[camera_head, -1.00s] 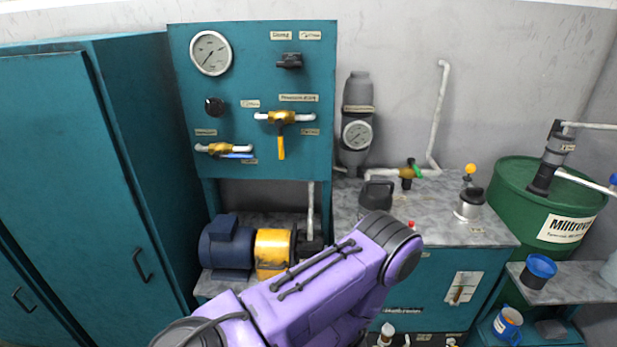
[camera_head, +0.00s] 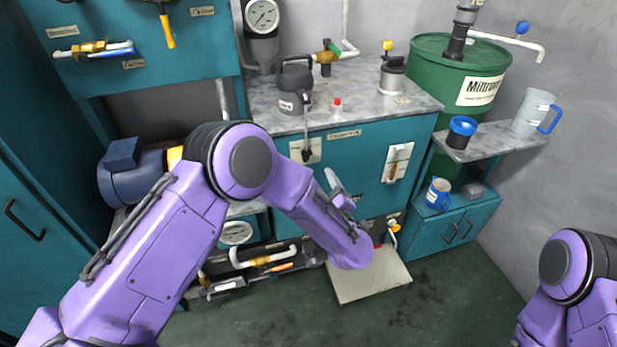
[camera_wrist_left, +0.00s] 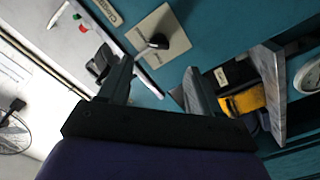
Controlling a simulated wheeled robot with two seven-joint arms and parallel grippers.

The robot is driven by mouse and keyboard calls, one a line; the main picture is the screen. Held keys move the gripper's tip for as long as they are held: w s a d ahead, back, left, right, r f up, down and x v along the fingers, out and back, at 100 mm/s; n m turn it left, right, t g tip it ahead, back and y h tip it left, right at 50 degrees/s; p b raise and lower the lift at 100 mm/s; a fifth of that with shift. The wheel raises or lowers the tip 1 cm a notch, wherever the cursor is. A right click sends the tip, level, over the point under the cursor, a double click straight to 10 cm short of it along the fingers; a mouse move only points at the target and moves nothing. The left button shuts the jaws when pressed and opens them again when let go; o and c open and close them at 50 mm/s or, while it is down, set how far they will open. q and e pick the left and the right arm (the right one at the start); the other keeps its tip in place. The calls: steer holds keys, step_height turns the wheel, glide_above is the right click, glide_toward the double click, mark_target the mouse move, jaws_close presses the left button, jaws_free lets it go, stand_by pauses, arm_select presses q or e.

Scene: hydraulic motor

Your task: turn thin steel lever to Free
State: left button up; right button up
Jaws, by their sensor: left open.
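A thin lever (camera_head: 306,131) with a dark knob stands out from a pale plate on the teal cabinet front, below the worktop edge. The wrist view shows its dark knob (camera_wrist_left: 158,41) and the plate (camera_wrist_left: 155,28) above the gap between my fingers. I cannot read its position. My left gripper (camera_wrist_left: 158,80) is open and empty, with its fingers apart and short of the lever. In the head view the left gripper (camera_head: 338,184) is mostly hidden by my purple forearm; a grey finger shows right of and below the lever. My right gripper is out of view.
A grey can (camera_head: 295,88) stands on the worktop (camera_head: 350,106) right above the lever. A second plate (camera_head: 397,162) with a brownish handle is to the right. The floor at front right is clear.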

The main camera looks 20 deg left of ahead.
mark_target(309, 158)
arm_select(q)
steer(key=p+x, duration=0.1)
steer(key=x, duration=0.9)
steer(key=shift+w+a+r, duration=0.1)
steer(key=shift+a+r, duration=0.05)
steer(key=shift+a, duration=0.1)
steer(key=c, duration=1)
steer(key=shift+c, duration=0.2)
